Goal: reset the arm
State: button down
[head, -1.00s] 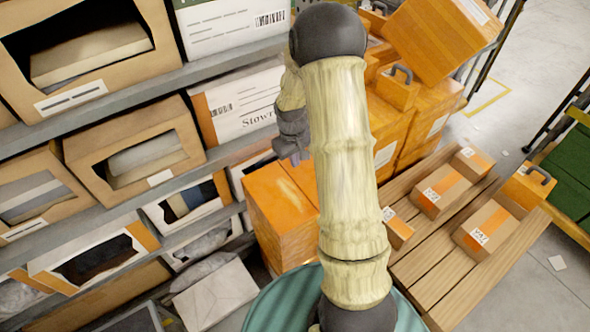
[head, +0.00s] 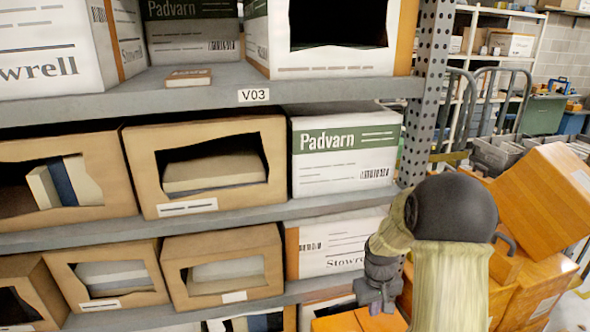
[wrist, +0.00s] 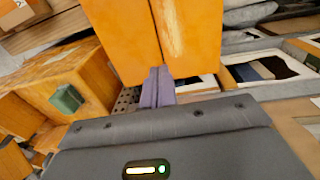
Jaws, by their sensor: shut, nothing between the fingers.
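My gripper (head: 375,306) is at the lower middle right of the head view, in front of the rack and left of my arm's dark joint. In the wrist view its purple-grey fingers (wrist: 157,87) are together with nothing between them. An orange box (wrist: 155,40) fills the area just beyond the fingertips in that view; I cannot tell whether they touch. Part of the orange boxes (head: 360,320) shows below the gripper in the head view.
The rack shelf (head: 225,95), labelled V03, holds white and brown cartons and a small flat box (head: 188,78). A perforated rack post (head: 428,90) stands behind my arm. Stacked orange boxes (head: 545,200) crowd the right side. A trolley frame (head: 500,90) is farther back.

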jog(key=s+a+r+m+t+p, duration=0.1)
jog(key=s+a+r+p, duration=0.1)
jog(key=s+a+r, duration=0.2)
jog(key=s+a+r+t+p, duration=0.1)
jog(key=s+a+r, duration=0.3)
jog(key=s+r, duration=0.4)
jog(key=s+p, duration=0.1)
jog(key=s, duration=0.3)
jog(key=shift+a+r+m+y+p, duration=0.3)
jog(key=shift+r+m+y, duration=0.1)
